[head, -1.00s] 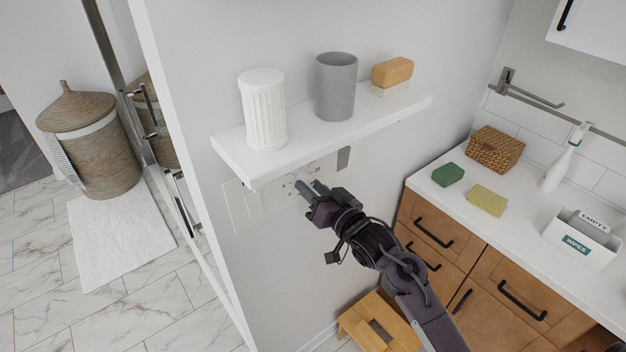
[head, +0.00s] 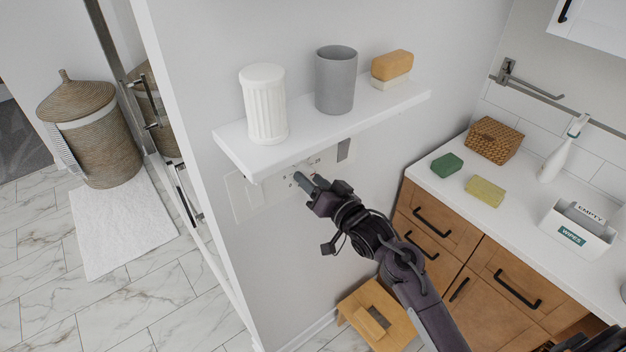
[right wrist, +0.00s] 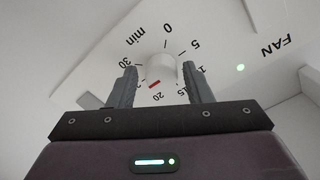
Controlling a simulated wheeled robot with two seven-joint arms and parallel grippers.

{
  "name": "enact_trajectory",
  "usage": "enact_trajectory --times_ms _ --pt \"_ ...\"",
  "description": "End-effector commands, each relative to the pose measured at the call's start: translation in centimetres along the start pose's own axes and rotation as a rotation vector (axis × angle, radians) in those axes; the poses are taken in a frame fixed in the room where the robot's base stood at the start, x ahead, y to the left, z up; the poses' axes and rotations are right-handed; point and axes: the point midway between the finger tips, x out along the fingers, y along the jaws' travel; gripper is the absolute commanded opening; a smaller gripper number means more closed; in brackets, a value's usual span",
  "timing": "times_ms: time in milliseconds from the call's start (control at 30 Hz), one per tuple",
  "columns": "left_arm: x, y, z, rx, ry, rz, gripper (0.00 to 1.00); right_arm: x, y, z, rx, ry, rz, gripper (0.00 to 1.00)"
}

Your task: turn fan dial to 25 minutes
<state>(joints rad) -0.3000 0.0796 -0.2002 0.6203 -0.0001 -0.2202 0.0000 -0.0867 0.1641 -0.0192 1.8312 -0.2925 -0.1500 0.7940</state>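The fan dial is a round white knob (right wrist: 161,68) with a red mark on a white wall panel, seen in the right wrist view. Numbers from 0 to 30 surround it. The red mark points down-left, close to the 20 and a partly hidden number beginning with 2. My right gripper (right wrist: 161,88) has one finger on each side of the knob, with narrow gaps showing, so it looks open. In the head view my right gripper (head: 306,180) is at the wall panel (head: 250,196) below the shelf, hiding the knob. My left gripper is out of view.
The counter (head: 465,219) stands right; a wooden stool (head: 360,308) is on the floor below.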

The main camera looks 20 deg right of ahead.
Motion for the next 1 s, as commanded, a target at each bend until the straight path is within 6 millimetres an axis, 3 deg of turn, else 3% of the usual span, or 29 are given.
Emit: enact_trajectory --times_ms 367,800,1000 --pt "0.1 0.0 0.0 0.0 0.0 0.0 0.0 -0.2 -0.1 -0.2 -0.002 0.005 -0.002 0.55" --pt "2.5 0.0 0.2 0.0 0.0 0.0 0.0 -6.6 0.1 0.1 -0.002 0.003 0.0 0.55" --pt "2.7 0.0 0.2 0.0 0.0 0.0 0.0 -7.8 0.0 -0.1 -0.002 0.003 -0.001 0.55"
